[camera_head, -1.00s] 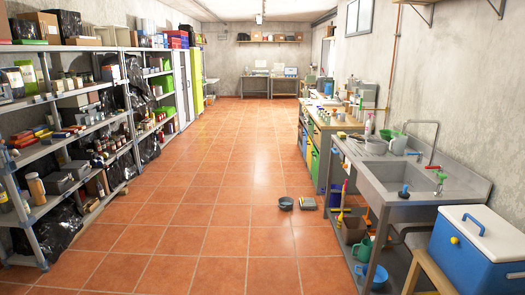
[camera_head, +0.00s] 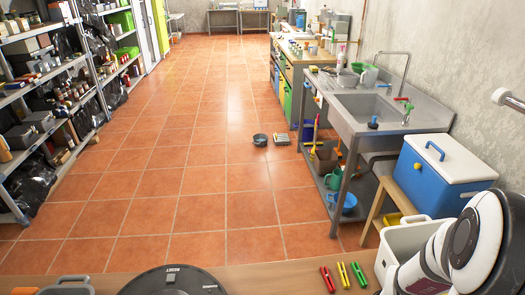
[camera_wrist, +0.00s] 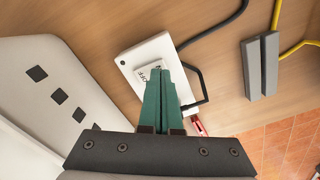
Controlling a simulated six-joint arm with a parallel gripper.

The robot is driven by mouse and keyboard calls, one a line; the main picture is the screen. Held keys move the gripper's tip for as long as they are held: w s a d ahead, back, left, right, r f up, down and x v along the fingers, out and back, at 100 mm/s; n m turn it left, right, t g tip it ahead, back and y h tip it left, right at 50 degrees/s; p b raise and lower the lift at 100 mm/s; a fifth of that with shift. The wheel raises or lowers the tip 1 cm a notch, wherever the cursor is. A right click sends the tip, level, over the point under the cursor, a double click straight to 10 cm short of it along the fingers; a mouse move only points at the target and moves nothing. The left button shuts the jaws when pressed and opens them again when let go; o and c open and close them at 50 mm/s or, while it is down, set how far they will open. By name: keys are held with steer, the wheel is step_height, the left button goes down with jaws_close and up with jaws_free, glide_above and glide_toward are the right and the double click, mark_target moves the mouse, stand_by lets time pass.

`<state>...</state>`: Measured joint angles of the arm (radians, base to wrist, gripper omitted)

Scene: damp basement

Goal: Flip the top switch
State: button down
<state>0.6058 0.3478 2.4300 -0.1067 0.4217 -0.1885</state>
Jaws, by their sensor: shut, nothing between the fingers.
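In the wrist view, a white box (camera_wrist: 130,58) lies on a wooden surface. It bears a pale raised plate (camera_wrist: 150,66) with dark lettering that seems to read "OFF". Whether this plate is a switch, or the top one, I cannot tell. My gripper (camera_wrist: 161,84) has green fingers shut together with nothing between them. The fingertips overlap the plate's lower right edge in the picture and hide part of the box. I cannot tell whether they touch it. In the head view my gripper and the white box are not visible.
In the wrist view, black (camera_wrist: 222,28) and yellow (camera_wrist: 285,52) cables run by a grey block (camera_wrist: 260,66). A white panel with dark squares (camera_wrist: 42,85) is at left. In the head view, coloured pegs (camera_head: 343,275) and a white bin (camera_head: 400,243) are near my arm.

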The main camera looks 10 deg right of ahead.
steer(key=shift+f, duration=0.6)
step_height(320, 180, up, 7)
steer(key=shift+f, duration=0.1)
stand_by(0.6)
steer(key=s+a+r+y, duration=0.1)
steer(key=s+a+r, duration=0.3)
steer(key=a, duration=0.5)
steer(key=s+a+r, duration=0.4)
steer(key=a+r, duration=0.2)
steer(key=a, duration=0.3)
steer(key=shift+s+r+n+y, duration=0.15)
steer(key=shift+r+n+y, duration=0.15)
steer(key=shift+y, duration=0.1)
